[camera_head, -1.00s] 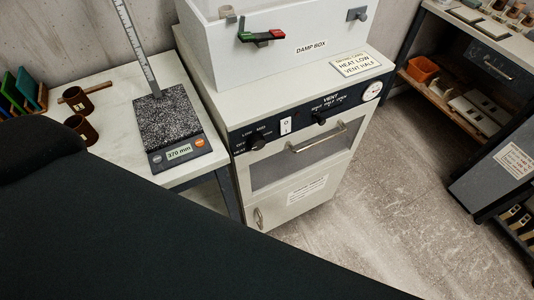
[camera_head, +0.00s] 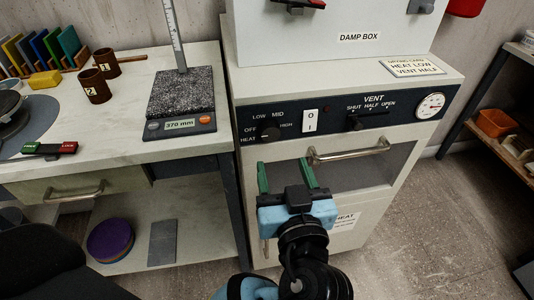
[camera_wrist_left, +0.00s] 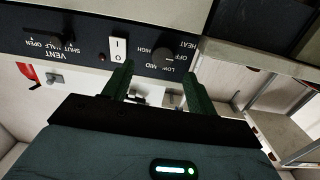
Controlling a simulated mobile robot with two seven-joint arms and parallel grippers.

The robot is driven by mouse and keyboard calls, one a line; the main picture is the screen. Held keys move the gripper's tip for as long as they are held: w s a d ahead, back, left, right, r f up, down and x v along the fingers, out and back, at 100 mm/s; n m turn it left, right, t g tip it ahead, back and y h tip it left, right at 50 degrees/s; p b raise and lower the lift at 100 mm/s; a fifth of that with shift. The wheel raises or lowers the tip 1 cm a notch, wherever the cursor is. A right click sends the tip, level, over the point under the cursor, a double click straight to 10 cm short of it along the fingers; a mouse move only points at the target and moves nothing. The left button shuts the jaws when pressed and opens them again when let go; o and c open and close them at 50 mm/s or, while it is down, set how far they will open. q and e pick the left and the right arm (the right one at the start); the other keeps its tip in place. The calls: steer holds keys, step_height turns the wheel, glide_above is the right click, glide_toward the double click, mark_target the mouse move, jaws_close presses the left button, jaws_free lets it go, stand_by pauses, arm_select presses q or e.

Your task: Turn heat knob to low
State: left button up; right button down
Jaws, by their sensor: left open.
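The heat knob (camera_head: 270,133) is a small black knob on the dark control panel (camera_head: 335,117) below the damp box. OFF, LOW, MID and HIGH are printed around it; its exact pointing is too small to tell. My left gripper (camera_head: 285,170) is open and empty, with green fingers pointing up at the panel, below and slightly right of the knob. In the left wrist view the heat knob (camera_wrist_left: 170,58) appears upside down, just beyond the open fingertips of the left gripper (camera_wrist_left: 158,70), apart from them as far as I can tell. My right gripper is not in view.
A white rocker switch (camera_head: 310,121) sits right of the heat knob, and a vent slider (camera_head: 354,123) and gauge (camera_head: 431,105) lie further right. A metal door handle (camera_head: 348,152) sticks out just below the panel. A bench with a scale (camera_head: 180,124) stands on the left.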

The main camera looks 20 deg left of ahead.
mark_target(271, 134)
arm_select(q)
steer(key=shift+n, duration=0.4)
steer(key=shift+a+r+x, duration=0.1)
steer(key=shift+r+x, duration=0.1)
steer(key=shift+x, duration=1.1)
steer(key=shift+a+r+x, duration=0.1)
steer(key=shift+r+x, duration=0.1)
steer(key=shift+x, duration=1.05)
steer(key=shift+a+r+x, duration=0.1)
steer(key=shift+r+x, duration=0.1)
steer(key=shift+x, duration=1.1)
steer(key=shift+s+d, duration=0.1)
steer(key=shift+s, duration=0.1)
steer(key=c, duration=1)
